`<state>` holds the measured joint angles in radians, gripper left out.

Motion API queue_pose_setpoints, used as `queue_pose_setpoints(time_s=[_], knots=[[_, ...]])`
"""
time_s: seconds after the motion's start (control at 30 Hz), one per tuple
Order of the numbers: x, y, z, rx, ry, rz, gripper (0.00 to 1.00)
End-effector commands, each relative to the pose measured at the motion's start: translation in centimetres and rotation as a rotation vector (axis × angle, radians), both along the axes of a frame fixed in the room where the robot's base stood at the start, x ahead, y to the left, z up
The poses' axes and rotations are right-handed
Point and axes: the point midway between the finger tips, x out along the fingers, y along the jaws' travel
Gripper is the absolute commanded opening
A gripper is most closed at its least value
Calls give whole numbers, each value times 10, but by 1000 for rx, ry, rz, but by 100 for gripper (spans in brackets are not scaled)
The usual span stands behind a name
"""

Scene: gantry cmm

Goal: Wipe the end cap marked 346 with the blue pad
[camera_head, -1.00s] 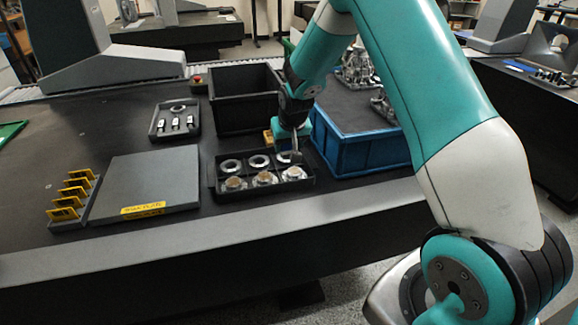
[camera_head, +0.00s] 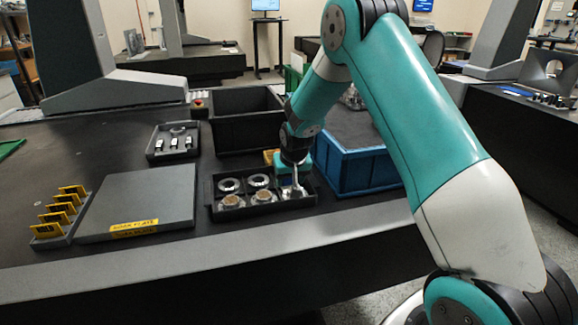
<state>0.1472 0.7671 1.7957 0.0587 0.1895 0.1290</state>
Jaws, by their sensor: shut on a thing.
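A dark parts tray (camera_head: 222,213) stands near the table's front edge. Its front row holds metal end caps, one at left (camera_head: 233,201) and one in the middle (camera_head: 263,197). My gripper (camera_head: 295,190) points down into the front right place of the tray, and is shut on the end cap there, which the fingers largely hide. Two metal rings (camera_head: 229,185) show in the back row; the back right place is hidden behind my gripper. Markings on the caps are too small to read. I cannot make out the blue pad for sure.
A black bin (camera_head: 248,133) stands behind the tray and a blue crate (camera_head: 360,168) close to its right. A grey plate (camera_head: 140,200) and a rack of yellow tags (camera_head: 62,213) lie to the left. A small tray (camera_head: 173,142) sits farther back.

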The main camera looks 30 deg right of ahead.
Motion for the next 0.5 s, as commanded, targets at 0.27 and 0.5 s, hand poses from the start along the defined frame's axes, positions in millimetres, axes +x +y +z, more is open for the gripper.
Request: queue_pose_setpoints(time_s=[0.27,0.5], knots=[[1,-9,-16,0,0,3,32],[2,-21,-20,0,1,15,32]])
